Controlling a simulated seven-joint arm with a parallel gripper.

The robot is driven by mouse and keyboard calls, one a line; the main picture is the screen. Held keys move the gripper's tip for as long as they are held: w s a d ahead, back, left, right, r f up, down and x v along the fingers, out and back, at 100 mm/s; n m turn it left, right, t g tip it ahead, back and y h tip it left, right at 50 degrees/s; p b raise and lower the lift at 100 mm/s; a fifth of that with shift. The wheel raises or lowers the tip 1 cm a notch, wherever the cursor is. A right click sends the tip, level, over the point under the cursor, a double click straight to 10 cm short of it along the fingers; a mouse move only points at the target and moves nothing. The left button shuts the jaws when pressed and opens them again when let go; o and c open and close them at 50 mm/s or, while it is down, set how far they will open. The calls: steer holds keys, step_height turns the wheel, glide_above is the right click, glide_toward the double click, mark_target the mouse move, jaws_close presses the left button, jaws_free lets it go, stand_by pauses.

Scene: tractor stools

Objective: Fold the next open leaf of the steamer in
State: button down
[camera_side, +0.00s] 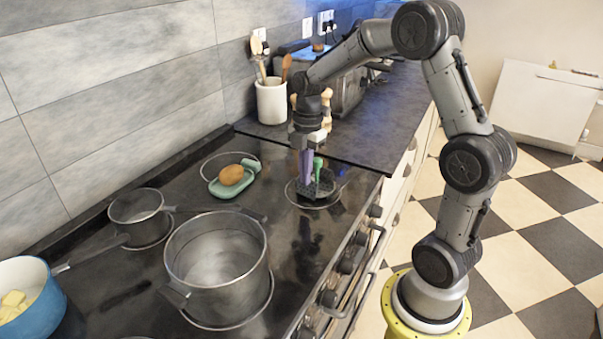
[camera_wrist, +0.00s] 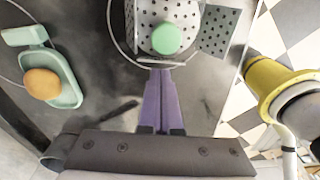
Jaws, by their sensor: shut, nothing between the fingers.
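The steamer (camera_side: 322,190) is a small dark perforated metal piece with a green knob (camera_side: 318,164) at its middle. It sits on the hob near the counter. In the wrist view its pale perforated part (camera_wrist: 182,12) surrounds the round green knob (camera_wrist: 166,38). One grey perforated leaf (camera_wrist: 220,30) lies spread outward on the right. Pale leaf surfaces stand close around the knob; how many are folded I cannot tell. My gripper (camera_side: 307,180), with purple fingers, points down beside the knob. In the wrist view its shut, empty fingertips (camera_wrist: 160,66) are just below the knob, by the near rim.
A large pot (camera_side: 218,262) and a saucepan (camera_side: 138,208) stand nearer on the hob. A potato (camera_side: 231,175) rests on a green dish (camera_side: 238,184) left of the steamer. A utensil crock (camera_side: 271,101) stands behind. Bare hob lies between dish and steamer.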

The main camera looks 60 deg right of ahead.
steer(key=shift+d, duration=0.1)
steer(key=shift+d+f, duration=0.1)
steer(key=shift+d, duration=0.4)
steer(key=shift+a, duration=0.25)
